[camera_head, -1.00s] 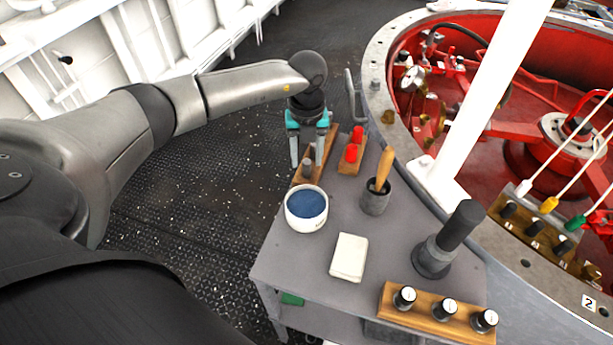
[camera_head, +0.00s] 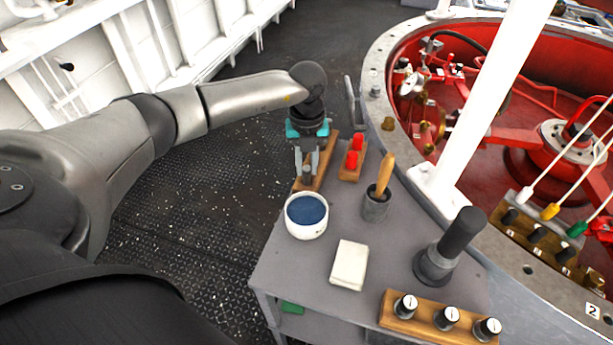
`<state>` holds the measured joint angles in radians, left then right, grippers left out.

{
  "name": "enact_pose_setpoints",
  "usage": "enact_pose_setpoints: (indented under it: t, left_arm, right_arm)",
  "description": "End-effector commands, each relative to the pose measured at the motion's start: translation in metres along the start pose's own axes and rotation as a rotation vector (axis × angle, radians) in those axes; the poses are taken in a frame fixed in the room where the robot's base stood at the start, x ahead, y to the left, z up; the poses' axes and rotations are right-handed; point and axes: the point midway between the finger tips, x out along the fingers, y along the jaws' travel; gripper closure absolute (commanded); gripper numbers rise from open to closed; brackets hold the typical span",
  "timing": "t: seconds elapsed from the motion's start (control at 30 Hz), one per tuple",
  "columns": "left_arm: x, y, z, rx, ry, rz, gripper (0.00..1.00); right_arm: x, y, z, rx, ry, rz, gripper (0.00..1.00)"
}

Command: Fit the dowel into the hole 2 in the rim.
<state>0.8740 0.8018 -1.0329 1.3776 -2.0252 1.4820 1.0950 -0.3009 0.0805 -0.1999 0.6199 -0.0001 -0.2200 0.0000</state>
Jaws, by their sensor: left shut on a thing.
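The rim (camera_head: 497,268) is the pale metal ring around the red pit. A white label 2 (camera_head: 593,311) is on it at the lower right, with a small dark hole (camera_head: 606,319) beside it. My right gripper is not in view.
A white bowl with blue inside (camera_head: 306,217) stands just in front of the gripper. A wooden block with red pegs (camera_head: 352,160), a cup with a wooden handle (camera_head: 375,205), a white pad (camera_head: 349,264), a dark upright cylinder (camera_head: 450,247) and a knob board (camera_head: 427,322) share the table.

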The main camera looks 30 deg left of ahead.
Motion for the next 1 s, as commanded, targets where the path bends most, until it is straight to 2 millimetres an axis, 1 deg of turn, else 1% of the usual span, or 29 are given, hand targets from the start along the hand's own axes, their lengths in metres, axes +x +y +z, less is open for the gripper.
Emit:
enact_pose_setpoints:
  t: [0.33, 1.0]
  left_arm:
    - [-0.003, 0.0, 0.0, 0.0, -0.001, -0.001, 1.0]
    - [-0.027, 0.0, 0.0, -0.001, -0.001, -0.001, 1.0]
  right_arm:
    - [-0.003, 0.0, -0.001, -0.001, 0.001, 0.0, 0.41]
    - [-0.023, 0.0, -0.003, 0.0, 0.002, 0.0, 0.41]
